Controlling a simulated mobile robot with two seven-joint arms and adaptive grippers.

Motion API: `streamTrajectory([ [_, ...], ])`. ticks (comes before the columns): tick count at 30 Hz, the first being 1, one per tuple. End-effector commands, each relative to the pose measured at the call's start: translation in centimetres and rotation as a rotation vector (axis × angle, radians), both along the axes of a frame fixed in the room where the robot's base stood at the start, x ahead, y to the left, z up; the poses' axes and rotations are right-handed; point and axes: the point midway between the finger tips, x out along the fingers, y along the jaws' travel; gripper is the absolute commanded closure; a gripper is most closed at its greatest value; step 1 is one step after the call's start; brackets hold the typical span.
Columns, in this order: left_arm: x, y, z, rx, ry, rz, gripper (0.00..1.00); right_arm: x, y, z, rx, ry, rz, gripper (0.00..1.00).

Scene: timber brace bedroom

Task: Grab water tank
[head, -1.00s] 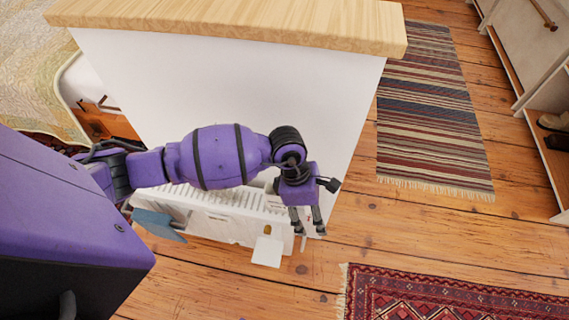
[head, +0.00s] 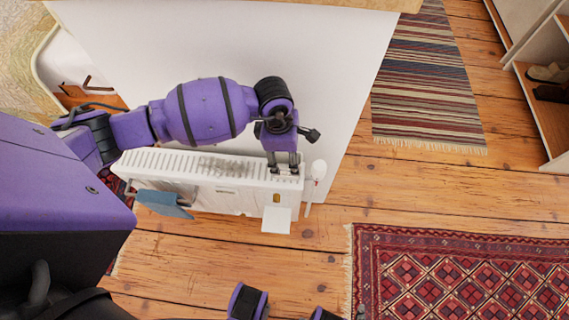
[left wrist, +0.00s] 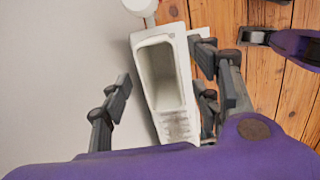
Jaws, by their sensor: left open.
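A white slatted unit like a radiator (head: 215,168) stands low against the white panel. A small white box with a yellowish window (head: 277,212) is on its front right; I cannot tell for certain which part is the water tank. The left wrist view shows a white, hollow, open-topped compartment (left wrist: 163,75) at the unit's end. My left gripper (head: 284,168) is open, pointing down over that right end. In the left wrist view my gripper (left wrist: 162,80) has one finger on each side of the compartment, with nothing visibly gripped.
A white knob (head: 318,169) sticks out at the unit's right end. A blue cloth-like piece (head: 163,203) hangs on its front left. The tall white panel (head: 330,75) stands close behind. A patterned red rug (head: 460,275) and a striped rug (head: 425,85) lie right on open wood floor.

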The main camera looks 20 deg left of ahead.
Motion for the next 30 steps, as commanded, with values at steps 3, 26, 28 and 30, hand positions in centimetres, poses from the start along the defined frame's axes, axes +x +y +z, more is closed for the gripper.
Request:
streamTrajectory([
  [3, -0.1, -0.2, -1.5, 0.0, 0.002, 0.002, 0.43, 0.0, -0.2, -0.1, -0.003, 0.001, 0.003, 0.6],
  [26, 0.1, -0.6, -5.9, 0.001, 0.0, 0.001, 0.65, 0.1, 0.0, -0.2, -0.001, -0.001, 0.003, 0.6],
  [28, 0.0, -0.6, -5.9, 0.001, 0.0, 0.001, 0.74, 0.1, 0.0, -0.2, -0.001, -0.001, 0.003, 0.6],
  [30, 0.1, -0.6, -5.9, 0.001, 0.0, 0.001, 0.84, 0.1, 0.0, -0.2, -0.001, -0.001, 0.003, 0.6],
])
